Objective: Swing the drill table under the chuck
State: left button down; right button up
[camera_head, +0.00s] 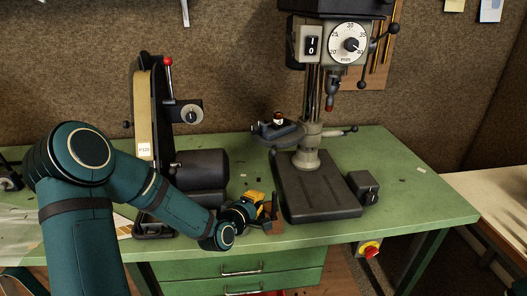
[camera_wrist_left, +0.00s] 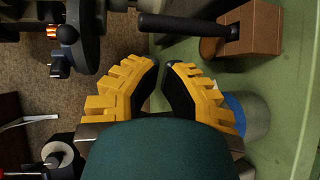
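The round drill table (camera_head: 290,136) is swung out to the left of the column. It carries a small dark vise (camera_head: 270,128) with an orange-and-white piece. The chuck (camera_head: 330,103) hangs above and to the right, over the base rather than the table. My left gripper (camera_head: 264,208), with yellow fingers, is low over the bench front, left of the drill base. It also shows in the left wrist view (camera_wrist_left: 163,66), slightly open, with nothing between its fingertips. The drill table's dark edge (camera_wrist_left: 85,50) is at upper left there. My right gripper is out of view.
A belt grinder (camera_head: 150,120) with its motor (camera_head: 202,168) stands behind my left arm. A wooden block (camera_wrist_left: 262,30) with a black-handled tool (camera_wrist_left: 190,25) is close beside the fingers. A dark box (camera_head: 363,187) sits right of the drill base (camera_head: 318,190). The bench's right end (camera_head: 415,195) is mostly clear.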

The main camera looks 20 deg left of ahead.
pick_arm(q)
jog(key=a+r+n+t+y, duration=0.2)
jog(key=a+r, duration=0.4)
jog(key=r, duration=0.3)
jog(key=shift+w+a+n+t, duration=0.35)
jog(key=shift+n+t, duration=0.35)
jog(key=shift+n, duration=0.3)
jog(key=shift+w, duration=0.1)
send_near(268, 145)
jog(key=w+a, duration=0.4)
jog(key=w, duration=0.1)
jog(key=shift+a+f, duration=0.1)
jog(key=shift+f, duration=0.1)
jog(key=d, duration=0.1)
jog(key=w+d, duration=0.1)
jog(key=shift+w+d+r, duration=0.3)
jog(key=shift+d+r, duration=0.05)
jog(key=shift+w+d+r, duration=0.1)
jog(key=shift+w+d, duration=0.05)
jog(key=shift+d, duration=0.3)
jog(key=shift+d, duration=0.15)
